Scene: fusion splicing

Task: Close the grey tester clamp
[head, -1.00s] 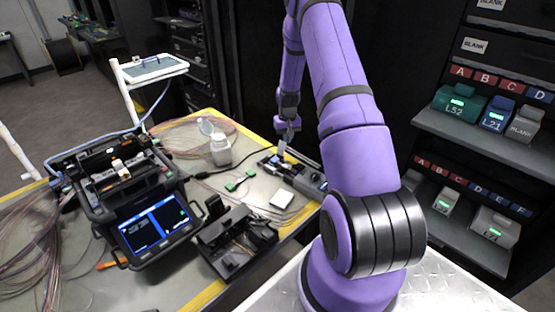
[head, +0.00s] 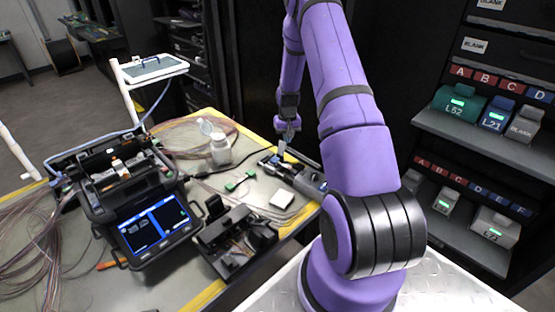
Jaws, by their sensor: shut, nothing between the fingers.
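My gripper (head: 286,138) is shut and points down at the back right of the bench. Just below it is the tester (head: 300,180), a long dark and grey device lying slantwise on the bench. A small light grey-blue upright piece (head: 281,148) stands at the tester's far end, right by my fingertips; it looks like the raised clamp lid. I cannot tell whether my fingertips touch it. My arm hides part of the tester's right side.
A black fusion splicer (head: 155,228) with a lit screen stands at left. A black fixture (head: 236,240), a white block (head: 282,199), small green parts (head: 240,180) and an open white jar (head: 220,150) lie between. Shelves (head: 470,150) stand at right.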

